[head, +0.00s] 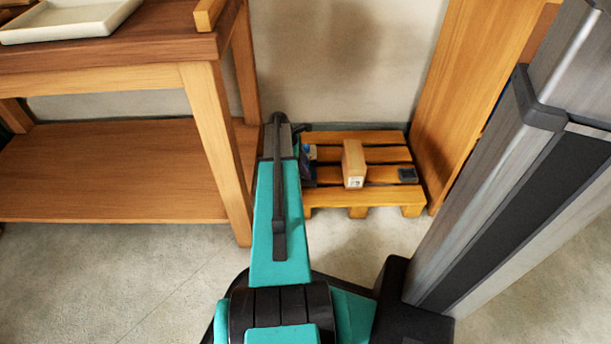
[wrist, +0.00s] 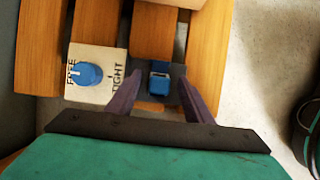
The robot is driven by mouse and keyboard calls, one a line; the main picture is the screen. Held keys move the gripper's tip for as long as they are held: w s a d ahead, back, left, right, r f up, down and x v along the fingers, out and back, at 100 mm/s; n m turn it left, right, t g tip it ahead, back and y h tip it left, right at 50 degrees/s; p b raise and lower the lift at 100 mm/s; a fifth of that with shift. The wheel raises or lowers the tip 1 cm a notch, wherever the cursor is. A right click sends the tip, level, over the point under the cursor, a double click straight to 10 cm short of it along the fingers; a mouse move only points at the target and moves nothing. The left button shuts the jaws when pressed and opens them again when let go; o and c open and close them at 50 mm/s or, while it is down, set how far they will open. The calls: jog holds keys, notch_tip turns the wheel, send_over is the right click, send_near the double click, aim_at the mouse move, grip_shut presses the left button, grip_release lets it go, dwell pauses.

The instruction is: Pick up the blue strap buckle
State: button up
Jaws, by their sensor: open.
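The blue strap buckle (wrist: 159,82) is a small blue block with a dark slot. In the wrist view it lies between and slightly ahead of my two purple fingers, over a dark strip among the pallet slats. My gripper (wrist: 158,80) is open, one finger to each side of the buckle, with a visible gap to both. I cannot tell how high the fingertips are above it. In the head view my arm reaches to the pallet's left part, and a small blue patch beside it cannot be told apart clearly.
A pale block (wrist: 97,75) with a round blue knob and lettering stands left of the fingers. A wooden bench (head: 210,140) stands left; a tall plank (head: 455,110) stands right.

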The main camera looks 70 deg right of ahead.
jog(key=shift+f, duration=0.2)
jog(key=shift+c, duration=0.4)
grip_shut()
